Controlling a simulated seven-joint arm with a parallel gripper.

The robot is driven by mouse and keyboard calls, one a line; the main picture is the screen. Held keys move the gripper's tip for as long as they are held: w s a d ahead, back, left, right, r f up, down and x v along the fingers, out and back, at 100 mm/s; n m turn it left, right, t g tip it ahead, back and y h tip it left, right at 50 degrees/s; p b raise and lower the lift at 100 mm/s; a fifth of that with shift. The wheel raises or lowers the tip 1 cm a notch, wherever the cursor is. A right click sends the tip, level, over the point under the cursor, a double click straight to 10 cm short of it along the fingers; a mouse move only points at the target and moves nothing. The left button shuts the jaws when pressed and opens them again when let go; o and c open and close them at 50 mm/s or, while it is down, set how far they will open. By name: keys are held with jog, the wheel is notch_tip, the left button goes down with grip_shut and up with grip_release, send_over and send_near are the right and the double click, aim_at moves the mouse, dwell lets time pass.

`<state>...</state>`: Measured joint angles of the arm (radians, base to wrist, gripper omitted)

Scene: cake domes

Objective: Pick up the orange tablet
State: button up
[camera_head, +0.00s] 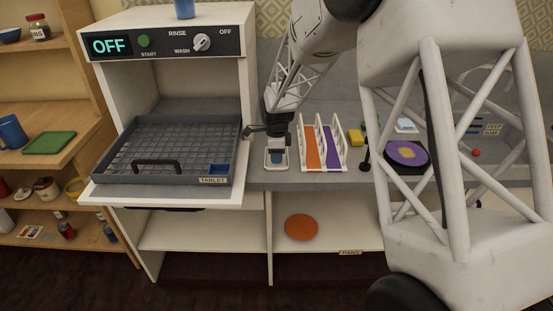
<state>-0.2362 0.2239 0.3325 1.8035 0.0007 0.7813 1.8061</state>
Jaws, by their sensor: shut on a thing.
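My gripper (278,145) points down over a small pale dish (278,166) with a blue inside, on the counter left of the lane rack. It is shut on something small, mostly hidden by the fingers. Its colour cannot be told, so I cannot confirm it is the orange tablet. No other thing is clearly an orange tablet. A blue compartment (219,169) sits in the front right corner of the grey dish rack (125,178), above a label reading TABLET.
A white rack (322,168) with orange and purple strips stands just right of my gripper. An orange disc (301,228) lies on the lower shelf. The dishwasher panel (165,43) reads OFF.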

jog(key=shift+r, duration=0.7)
jog(key=shift+s+r, duration=0.2)
jog(key=shift+r, duration=0.1)
jog(key=s+d, duration=0.2)
jog(key=s, duration=0.5)
jog(key=s+d+r, duration=0.1)
jog(key=s, duration=0.7)
jog(key=shift+d+r, duration=0.15)
jog(key=shift+d, duration=0.2)
jog(key=shift+s, duration=0.1)
